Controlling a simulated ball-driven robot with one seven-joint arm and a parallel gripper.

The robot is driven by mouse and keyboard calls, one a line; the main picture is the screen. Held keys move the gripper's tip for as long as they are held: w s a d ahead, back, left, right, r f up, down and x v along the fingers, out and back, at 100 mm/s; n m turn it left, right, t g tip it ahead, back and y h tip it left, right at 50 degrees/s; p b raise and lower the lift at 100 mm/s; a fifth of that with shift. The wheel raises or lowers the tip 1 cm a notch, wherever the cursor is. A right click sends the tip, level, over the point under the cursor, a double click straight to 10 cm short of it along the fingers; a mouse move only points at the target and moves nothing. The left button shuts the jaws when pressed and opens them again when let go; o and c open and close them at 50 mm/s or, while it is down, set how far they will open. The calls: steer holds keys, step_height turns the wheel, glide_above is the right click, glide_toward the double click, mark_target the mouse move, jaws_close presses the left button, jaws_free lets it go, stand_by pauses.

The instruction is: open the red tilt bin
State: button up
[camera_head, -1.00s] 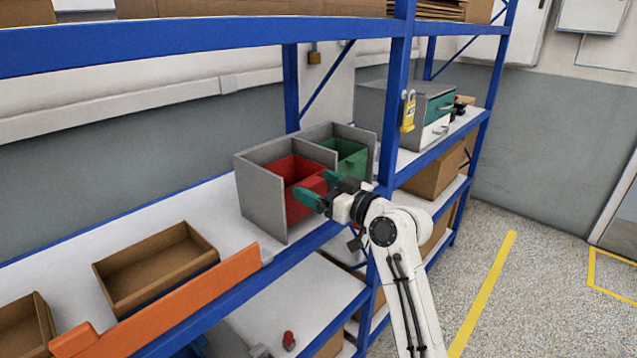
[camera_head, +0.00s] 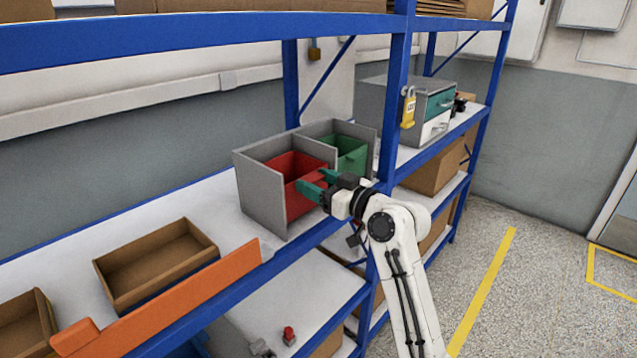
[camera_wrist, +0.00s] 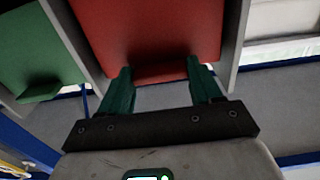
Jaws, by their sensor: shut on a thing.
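The red tilt bin (camera_head: 293,166) sits in the left bay of a grey open-topped housing (camera_head: 262,192) on the shelf. Its front looks roughly upright and flush with the housing. My gripper (camera_head: 311,184) is in front of it, with both green fingers at the red front. In the wrist view, the fingers (camera_wrist: 160,85) stand on either side of the red lip (camera_wrist: 160,72) that sticks out from the red bin's front, and they are shut on it. The fingers hide part of the front in the head view.
A green bin (camera_head: 350,157) fills the neighbouring bay on the right. A cardboard tray (camera_head: 150,270) and an orange rail (camera_head: 165,305) are on the left. Bare shelf lies between.

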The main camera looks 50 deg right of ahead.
steer(key=shift+c, duration=1.4)
steer(key=shift+f, duration=0.1)
steer(key=shift+f+b, duration=0.1)
steer(key=shift+b, duration=0.3)
steer(key=s+f+t+b, duration=0.1)
steer(key=t+b, duration=0.1)
steer(key=b, duration=0.6)
steer(key=s+f+t+b, duration=0.1)
steer(key=s+t+b, duration=0.1)
steer(key=b, duration=0.6)
steer(key=s+f+t+b, duration=0.1)
steer(key=t+b, duration=0.1)
steer(key=b, duration=0.7)
steer(key=shift+s+f+t, duration=0.3)
steer(key=shift+f+t, duration=0.05)
steer(key=shift+t, duration=0.05)
steer(key=shift+s+d+r+b, duration=0.1)
steer(key=shift+s+b, duration=0.05)
steer(key=shift+b, duration=0.6)
steer(key=o, duration=1.5)
